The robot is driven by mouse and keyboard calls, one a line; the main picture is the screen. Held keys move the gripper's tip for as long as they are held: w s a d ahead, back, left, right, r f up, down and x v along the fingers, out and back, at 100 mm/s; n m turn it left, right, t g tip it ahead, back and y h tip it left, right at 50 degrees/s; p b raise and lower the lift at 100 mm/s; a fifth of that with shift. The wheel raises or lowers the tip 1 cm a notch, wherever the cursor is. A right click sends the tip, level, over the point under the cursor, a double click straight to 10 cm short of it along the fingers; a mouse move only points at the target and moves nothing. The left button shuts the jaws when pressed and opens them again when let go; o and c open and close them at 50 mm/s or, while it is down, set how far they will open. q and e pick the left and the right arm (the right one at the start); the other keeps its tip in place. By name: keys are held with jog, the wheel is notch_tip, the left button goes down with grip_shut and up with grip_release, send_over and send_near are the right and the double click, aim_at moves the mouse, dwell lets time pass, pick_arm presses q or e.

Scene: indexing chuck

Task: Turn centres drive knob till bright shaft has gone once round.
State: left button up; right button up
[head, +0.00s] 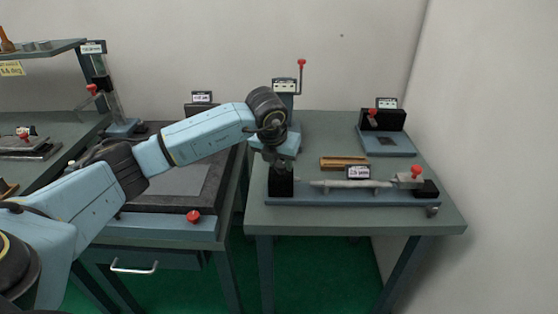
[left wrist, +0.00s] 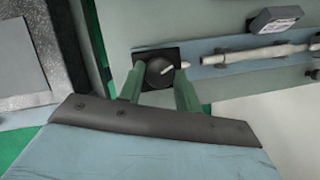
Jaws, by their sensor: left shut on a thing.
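The bench centres stand on a blue-grey base (head: 340,200) on the right-hand bench, with a black drive block (head: 281,188) at the left end. The bright shaft (head: 350,183) lies level between the centres and also shows in the left wrist view (left wrist: 255,54). My left gripper (head: 279,166) points down over the drive block. In the left wrist view its two green fingers are shut on the round dark drive knob (left wrist: 158,71), one on each side. The knob has a pale pointer line slanting up to the right. The gripper hides the knob in the head view.
A red-knobbed tailstock (head: 414,174) stands at the base's right end. A labelled plate (head: 358,172) and a brass-coloured bar (head: 343,162) lie behind the shaft. A red-handled stand (head: 301,75) and a black-topped fixture (head: 383,120) stand further back. The bench front is clear.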

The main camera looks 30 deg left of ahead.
pick_arm(q)
jog(key=n+y, duration=0.1)
jog(key=n, duration=0.1)
jog(key=n+g+y, duration=0.1)
jog(key=n, duration=0.2)
jog(key=shift+w+d+n+b, duration=0.15)
jog(key=shift+d+n+b, duration=0.05)
jog(key=shift+n+b, duration=0.15)
jog(key=shift+w+d+n+g+y, duration=0.1)
jog(key=shift+n+g+y, duration=0.2)
jog(key=shift+n, duration=0.75)
jog(key=shift+n+g+y, duration=0.3)
jog(key=shift+n, duration=0.7)
jog(key=o, duration=1)
jog(key=shift+c, duration=0.2)
jog(key=shift+r, duration=0.1)
